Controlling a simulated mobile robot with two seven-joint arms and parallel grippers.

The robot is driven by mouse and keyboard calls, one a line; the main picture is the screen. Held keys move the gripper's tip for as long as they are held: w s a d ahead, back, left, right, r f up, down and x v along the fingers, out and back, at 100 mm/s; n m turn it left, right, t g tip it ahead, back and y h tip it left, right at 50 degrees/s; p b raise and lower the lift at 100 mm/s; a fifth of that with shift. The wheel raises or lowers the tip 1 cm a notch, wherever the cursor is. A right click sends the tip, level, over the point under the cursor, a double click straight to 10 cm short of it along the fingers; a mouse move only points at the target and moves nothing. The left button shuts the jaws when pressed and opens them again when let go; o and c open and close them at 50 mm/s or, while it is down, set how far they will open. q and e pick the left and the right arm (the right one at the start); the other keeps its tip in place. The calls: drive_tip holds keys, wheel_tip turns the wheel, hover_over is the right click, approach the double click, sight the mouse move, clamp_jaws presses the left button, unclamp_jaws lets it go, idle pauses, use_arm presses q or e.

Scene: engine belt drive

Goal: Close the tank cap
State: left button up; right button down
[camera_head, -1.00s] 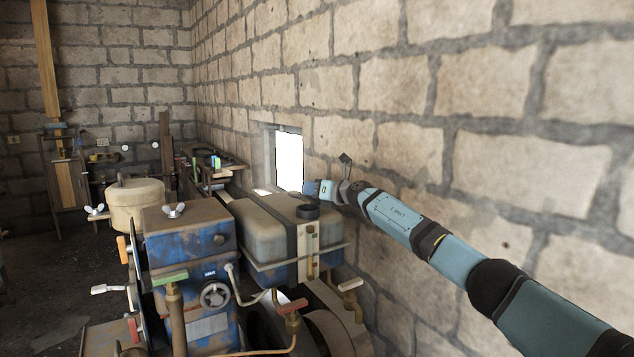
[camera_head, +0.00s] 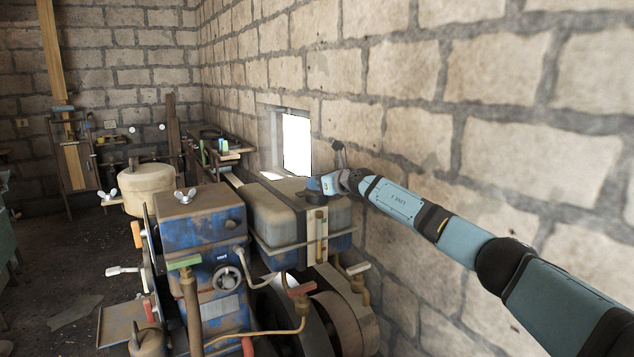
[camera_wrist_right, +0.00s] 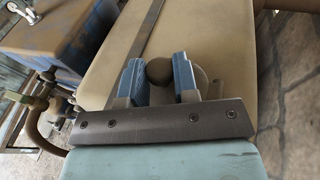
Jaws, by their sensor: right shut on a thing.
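The tan fuel tank (camera_head: 277,218) stands beside the brick wall, behind the blue engine. It has a dark strap across its top. My right gripper (camera_head: 314,184) reaches in from the right and is over the tank's top, at the dark round tank cap (camera_head: 313,197). In the right wrist view, the two blue fingers of my right gripper (camera_wrist_right: 159,78) stand either side of a round grey part, the cap (camera_wrist_right: 158,70), and are shut on it. The tank top lies beneath. The fingers hide part of the cap, and I cannot tell how it seats. My left gripper is not in view.
The blue engine block (camera_head: 204,240) with a wing nut stands left of the tank. Valve handles, red (camera_head: 301,289) and green (camera_head: 184,262), stand in front. The brick wall (camera_head: 400,140) runs close behind the tank and my right arm.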

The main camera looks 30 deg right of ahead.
drive_tip(key=shift+f, duration=0.1)
drive_tip(key=c, duration=0.9)
unclamp_jaws()
drive_tip(key=shift+o, duration=0.2)
drive_tip(key=b+v, duration=0.1)
drive_tip(key=v, duration=1.3)
drive_tip(key=shift+w, duration=0.1)
